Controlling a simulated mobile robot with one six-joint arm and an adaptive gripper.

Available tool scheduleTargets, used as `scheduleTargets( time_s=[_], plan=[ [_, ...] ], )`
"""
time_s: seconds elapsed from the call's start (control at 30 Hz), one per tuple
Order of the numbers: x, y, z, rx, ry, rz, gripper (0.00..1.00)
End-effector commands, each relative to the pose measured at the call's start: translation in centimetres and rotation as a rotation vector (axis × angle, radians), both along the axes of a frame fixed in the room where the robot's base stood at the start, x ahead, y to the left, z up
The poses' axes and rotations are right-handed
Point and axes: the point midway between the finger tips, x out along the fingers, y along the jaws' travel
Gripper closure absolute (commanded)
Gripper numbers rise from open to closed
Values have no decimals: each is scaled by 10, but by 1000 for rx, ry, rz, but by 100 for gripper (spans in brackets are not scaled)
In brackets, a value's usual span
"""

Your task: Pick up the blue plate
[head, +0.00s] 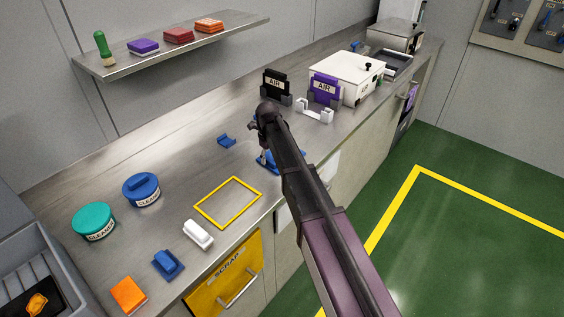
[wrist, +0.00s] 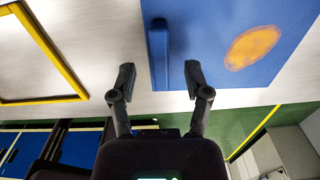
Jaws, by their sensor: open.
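The blue plate (wrist: 215,25) lies flat on the metal counter near its front edge, with an orange oval patch on top. A raised blue bar runs along its left side in the wrist view. In the head view the plate (head: 298,155) is mostly hidden behind my arm. My gripper (wrist: 159,70) is open and empty, with one finger on each side of the raised bar in the picture; I cannot tell its height or whether it touches. In the head view my gripper (head: 263,156) is small and partly hidden at the plate.
A yellow outlined square (head: 228,203) lies left of the plate on bare counter. A small blue bracket (head: 227,141) is behind it. A white block (head: 198,234), a blue block (head: 168,265) and cleaner tubs (head: 142,190) stand left. A purple AIR holder (head: 325,89) stands beyond.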

Motion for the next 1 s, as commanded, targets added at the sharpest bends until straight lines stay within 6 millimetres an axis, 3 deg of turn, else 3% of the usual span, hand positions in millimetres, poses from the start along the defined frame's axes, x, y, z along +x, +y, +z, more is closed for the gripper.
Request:
scheduleTargets(
  time_s=[0.23,0.93,1.0],
  plan=[
    [0,0,-18,0,0,0,37],
    [0,0,-20,0,0,0,37],
    [0,0,-20,0,0,0,55]
  ],
)
